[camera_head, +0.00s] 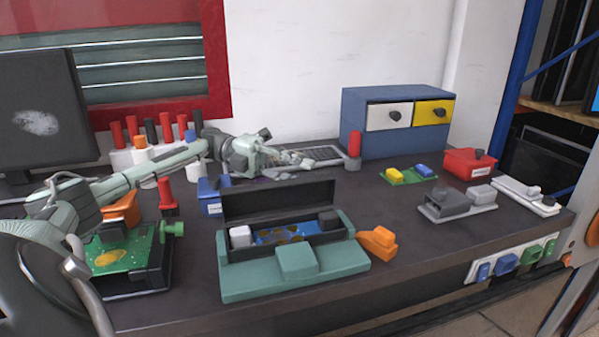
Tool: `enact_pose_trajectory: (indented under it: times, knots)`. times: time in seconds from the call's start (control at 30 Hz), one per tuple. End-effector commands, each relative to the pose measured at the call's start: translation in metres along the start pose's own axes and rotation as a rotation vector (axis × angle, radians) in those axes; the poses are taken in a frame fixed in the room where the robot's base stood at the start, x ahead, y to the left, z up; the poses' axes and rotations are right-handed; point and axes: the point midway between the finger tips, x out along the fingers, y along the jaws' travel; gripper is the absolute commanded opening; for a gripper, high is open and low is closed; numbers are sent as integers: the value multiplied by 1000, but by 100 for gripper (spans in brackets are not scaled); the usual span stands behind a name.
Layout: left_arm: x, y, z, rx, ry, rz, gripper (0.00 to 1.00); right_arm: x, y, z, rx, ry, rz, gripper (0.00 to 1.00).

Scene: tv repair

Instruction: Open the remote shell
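The remote shell is a long black box (284,249) lying on a teal stand (295,286) in the middle of the table. Its black lid (278,201) stands raised along the back edge, so the inside shows. Inside lie a blue board with gold marks (285,234), a white block (240,236) at the left and a dark block (328,220) at the right. My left gripper (303,160) is behind the raised lid, apart from it in the picture, near a dark keyboard. Its fingers are too small to tell open from shut. My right gripper is not in view.
An orange block (378,242) sits right of the stand. A green circuit board (125,252) in a holder is at the left. A blue drawer cabinet (398,123) stands at the back. A red box (470,163) and grey device (456,205) are at the right. Bare table lies between.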

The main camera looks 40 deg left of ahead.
Motion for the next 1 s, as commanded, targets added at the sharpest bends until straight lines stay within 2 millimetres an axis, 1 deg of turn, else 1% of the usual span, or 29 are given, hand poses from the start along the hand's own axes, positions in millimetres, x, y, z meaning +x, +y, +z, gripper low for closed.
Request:
enact_pose_trajectory:
  times: [0.23, 0.33, 0.43, 0.6, 0.7, 0.83, 1.0]
  knots:
    - [0, 0, 0, 0, 1, 0, 33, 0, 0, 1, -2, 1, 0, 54]
    - [-6, 0, 0, 1, 0, 0, 33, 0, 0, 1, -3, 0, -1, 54]
    - [-20, -1, 1, 2, -2, 0, 33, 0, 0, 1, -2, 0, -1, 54]
    - [-49, -1, 1, 2, -3, -2, 33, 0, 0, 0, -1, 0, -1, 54]
    - [-63, -1, 1, 3, -2, -2, 33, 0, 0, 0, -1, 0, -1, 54]
    - [-73, 0, 0, 2, -1, -1, 33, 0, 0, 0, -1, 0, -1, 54]
    - [-75, 0, 0, 0, 1, 0, 33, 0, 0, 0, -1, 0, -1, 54]
